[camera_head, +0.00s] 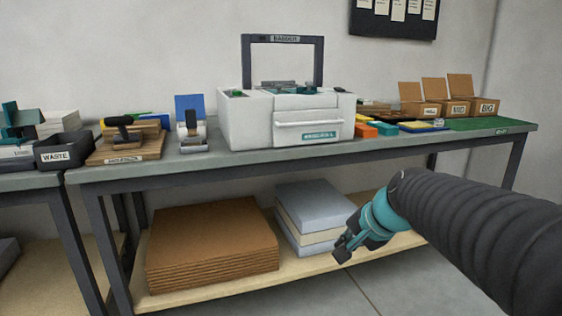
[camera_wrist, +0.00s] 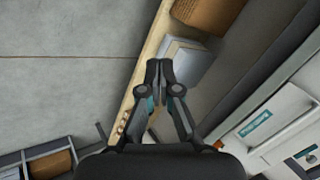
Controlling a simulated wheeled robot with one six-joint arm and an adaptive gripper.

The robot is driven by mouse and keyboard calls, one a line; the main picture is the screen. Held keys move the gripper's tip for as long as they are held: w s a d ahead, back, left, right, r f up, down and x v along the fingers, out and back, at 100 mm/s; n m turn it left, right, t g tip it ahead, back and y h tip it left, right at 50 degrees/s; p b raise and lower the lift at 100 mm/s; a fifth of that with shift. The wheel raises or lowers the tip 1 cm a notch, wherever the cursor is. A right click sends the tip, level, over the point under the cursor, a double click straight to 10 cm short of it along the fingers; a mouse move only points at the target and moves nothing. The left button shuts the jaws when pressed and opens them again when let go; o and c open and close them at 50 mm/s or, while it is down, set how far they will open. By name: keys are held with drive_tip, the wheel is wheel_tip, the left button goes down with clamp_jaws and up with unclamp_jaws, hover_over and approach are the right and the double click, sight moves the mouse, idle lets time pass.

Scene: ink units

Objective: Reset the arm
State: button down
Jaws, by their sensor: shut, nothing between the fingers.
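My gripper (camera_head: 345,246) is at the end of my dark ribbed arm, which reaches in from the right in the head view. It is in front of the workbench (camera_head: 300,160), below the tabletop level. In the wrist view my gripper (camera_wrist: 159,66) has its two fingertips together with nothing between them. It appears clear of the bench and holds nothing.
A white machine (camera_head: 290,118) with a dark frame stands on the bench. A waste bin (camera_head: 62,152) is at left and labelled boxes (camera_head: 448,107) at right. Brown sheets (camera_head: 212,245) and pale stacks (camera_head: 318,215) lie on the lower shelf. Open floor (camera_head: 440,280) lies in front.

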drive_tip(key=s+d+f+n+h, duration=0.1)
drive_tip(key=s+f+n, duration=0.2)
drive_tip(key=s, duration=0.7)
drive_tip(key=s+d+f+n+g+h, duration=0.1)
drive_tip(key=s+n, duration=0.4)
drive_tip(key=s, duration=0.5)
drive_tip(key=shift+s+d+f+n+h, duration=0.15)
drive_tip(key=shift+s+f+n+h, duration=0.15)
drive_tip(key=shift+f+h, duration=0.7)
drive_tip(key=shift+f+y, duration=0.25)
drive_tip(key=shift+y, duration=0.05)
drive_tip(key=shift+w, duration=0.1)
